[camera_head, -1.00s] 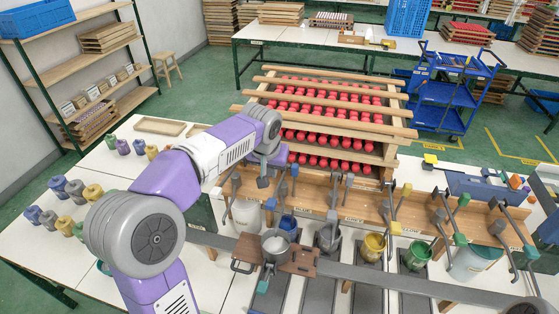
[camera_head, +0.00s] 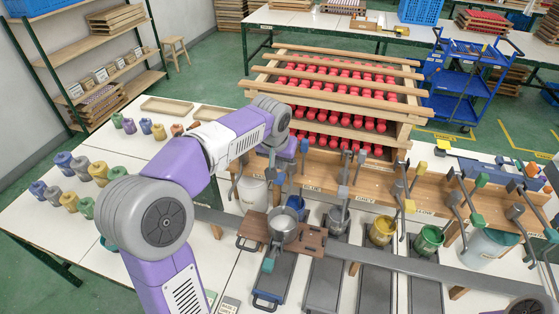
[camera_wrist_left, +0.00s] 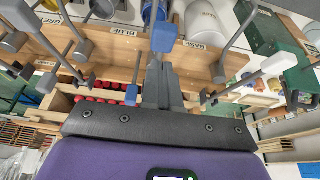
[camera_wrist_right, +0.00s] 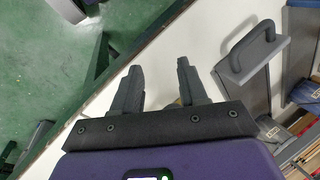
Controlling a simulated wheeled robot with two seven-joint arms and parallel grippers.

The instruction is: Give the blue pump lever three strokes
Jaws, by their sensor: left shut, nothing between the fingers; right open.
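A lever with a blue knob (camera_head: 304,145) stands at the station behind the blue pail (camera_head: 296,203), along the wooden rail. The left wrist view shows one blue knob (camera_wrist_left: 164,33) right at the fingertips and another blue knob (camera_wrist_left: 131,95) to the left, near the BLUE label. My left gripper (camera_head: 272,165), also in the left wrist view (camera_wrist_left: 163,65), is shut and empty over the rail between the base and blue stations. I cannot tell whether its tips touch the nearer knob. My right gripper (camera_wrist_right: 158,80) is open and empty, away from the levers.
A grey pot (camera_head: 283,228) sits on a brown board (camera_head: 312,237) before the blue pail. A yellow pail (camera_head: 382,230) and green pail (camera_head: 429,239) stand to the right. Other levers crowd the rail (camera_head: 340,182). A rack of red items (camera_head: 335,112) rises behind.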

